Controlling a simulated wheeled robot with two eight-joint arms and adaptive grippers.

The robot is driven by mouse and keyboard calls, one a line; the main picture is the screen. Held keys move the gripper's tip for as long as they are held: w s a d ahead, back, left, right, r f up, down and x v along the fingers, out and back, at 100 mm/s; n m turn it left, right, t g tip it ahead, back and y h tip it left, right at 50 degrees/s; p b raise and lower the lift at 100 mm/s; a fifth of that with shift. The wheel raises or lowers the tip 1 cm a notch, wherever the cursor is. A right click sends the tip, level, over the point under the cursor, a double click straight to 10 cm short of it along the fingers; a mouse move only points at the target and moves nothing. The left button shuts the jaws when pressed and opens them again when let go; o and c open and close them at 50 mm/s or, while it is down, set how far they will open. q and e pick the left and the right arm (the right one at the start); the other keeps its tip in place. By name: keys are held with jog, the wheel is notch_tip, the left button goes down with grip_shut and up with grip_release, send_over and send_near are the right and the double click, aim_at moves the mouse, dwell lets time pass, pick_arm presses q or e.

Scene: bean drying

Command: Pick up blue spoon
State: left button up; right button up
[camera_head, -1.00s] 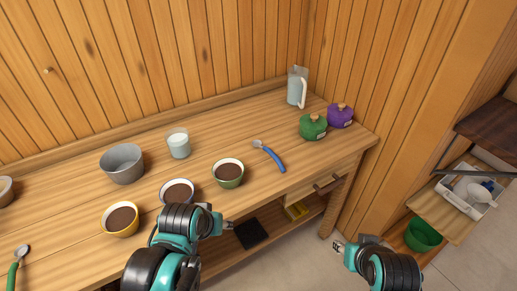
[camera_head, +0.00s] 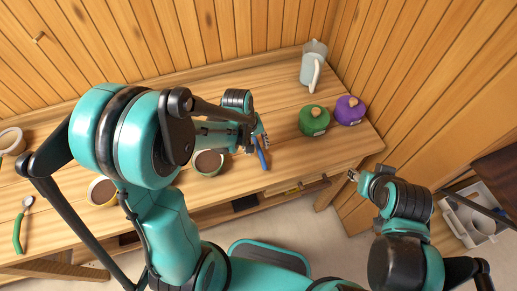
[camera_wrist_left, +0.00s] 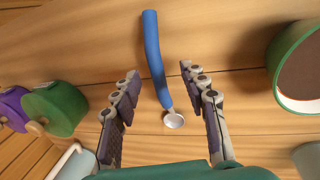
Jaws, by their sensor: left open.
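The blue spoon (camera_head: 263,156) lies on the wooden table; in the head view its bowl is hidden by my left gripper. My left gripper (camera_head: 259,133) is over the spoon, open and empty. In the left wrist view, the blue handle (camera_wrist_left: 153,50) runs between and beyond the two fingers of my left gripper (camera_wrist_left: 160,70), and the small metal bowl (camera_wrist_left: 174,120) lies nearer the palm. I cannot see either finger touching the spoon. My right gripper (camera_head: 354,176) is off the table's front edge, too small to read.
A bowl of dark contents (camera_head: 208,162) stands just left of the spoon, another (camera_head: 103,190) further left. Green (camera_head: 314,121) and purple (camera_head: 350,110) lidded pots and a jug (camera_head: 313,66) stand to the right. A green-handled spoon (camera_head: 18,230) lies far left.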

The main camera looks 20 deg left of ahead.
aim_at(259, 148)
pick_arm(q)
jog(key=f, duration=0.3)
jog(key=shift+w+d+b, duration=0.35)
jog(key=shift+b, duration=0.05)
jog(key=shift+f, duration=0.35)
grip_shut()
jog(key=shift+r, duration=0.2)
